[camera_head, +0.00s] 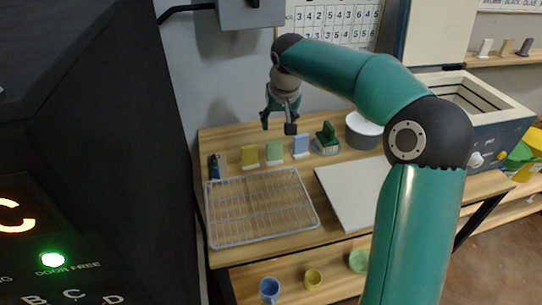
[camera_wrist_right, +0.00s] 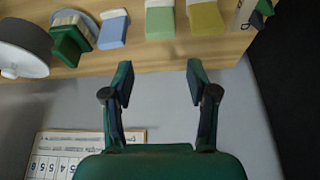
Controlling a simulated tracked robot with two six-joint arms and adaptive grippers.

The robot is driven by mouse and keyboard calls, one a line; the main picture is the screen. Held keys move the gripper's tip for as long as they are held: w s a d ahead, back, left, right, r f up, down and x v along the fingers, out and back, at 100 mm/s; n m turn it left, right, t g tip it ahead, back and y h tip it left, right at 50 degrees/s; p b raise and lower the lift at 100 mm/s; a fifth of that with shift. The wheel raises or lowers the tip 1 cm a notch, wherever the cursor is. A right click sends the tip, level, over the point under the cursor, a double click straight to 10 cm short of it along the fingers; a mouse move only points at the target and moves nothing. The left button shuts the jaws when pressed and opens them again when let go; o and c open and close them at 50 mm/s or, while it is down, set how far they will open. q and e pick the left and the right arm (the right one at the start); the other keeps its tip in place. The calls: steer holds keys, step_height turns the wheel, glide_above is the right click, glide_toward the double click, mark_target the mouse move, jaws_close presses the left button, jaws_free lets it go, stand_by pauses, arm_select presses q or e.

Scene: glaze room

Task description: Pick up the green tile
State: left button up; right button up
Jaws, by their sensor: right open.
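The green tile (camera_head: 274,152) stands near the back of the wooden table in the head view, between an olive-yellow tile (camera_head: 249,156) and a blue tile (camera_head: 300,146). In the right wrist view the green tile (camera_wrist_right: 160,22) has a pale end and sits at the top, apart from its neighbours. My right gripper (camera_head: 278,124) is open and empty, above and behind the tile row. In the right wrist view its spread fingers (camera_wrist_right: 160,80) line up below the green tile without touching it. My left gripper is not in view.
A wire rack (camera_head: 258,208) lies in front of the tiles, with a white board (camera_head: 350,192) to its right. A green object (camera_head: 327,136) and a grey round pot (camera_head: 362,131) stand right of the blue tile. A dark kiln-like box (camera_head: 80,120) fills the left.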

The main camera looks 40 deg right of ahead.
mark_target(274, 142)
steer(key=x, duration=0.9)
steer(key=shift+s, duration=0.1)
steer(key=shift+p+x, duration=0.7)
steer(key=shift+x, duration=2.15)
steer(key=shift+a, duration=0.1)
steer(key=c, duration=0.9)
steer(key=shift+r, duration=0.2)
